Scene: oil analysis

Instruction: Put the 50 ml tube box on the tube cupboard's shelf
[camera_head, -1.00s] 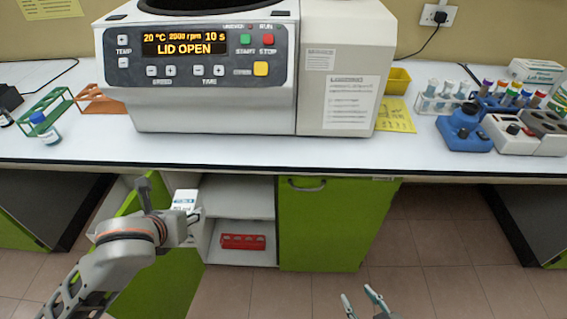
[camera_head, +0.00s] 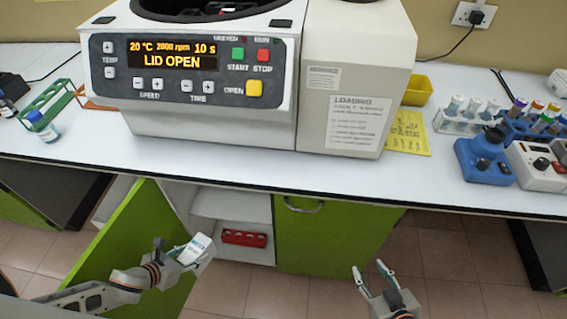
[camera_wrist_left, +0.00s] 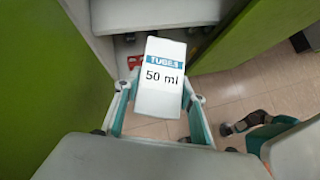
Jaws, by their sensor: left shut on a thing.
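The white 50 ml tube box (camera_head: 197,249) is held by my left gripper (camera_head: 187,256), in front of the open cupboard and tilted in the head view. The left wrist view shows the box (camera_wrist_left: 162,85) between the two fingers, its "TUBES 50 ml" label facing the camera. The tube cupboard's shelf (camera_head: 228,205) is a pale board behind and above the box. The green cupboard door (camera_head: 128,243) stands open to the left. My right gripper (camera_head: 372,279) is open and empty, low in front of the shut green door.
A red rack (camera_head: 244,238) lies on the cupboard's lower level. A shut green door (camera_head: 318,240) is right of the opening. The white worktop (camera_head: 250,173) overhangs the cupboard and carries a centrifuge (camera_head: 200,90). The floor (camera_head: 450,270) at right is clear.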

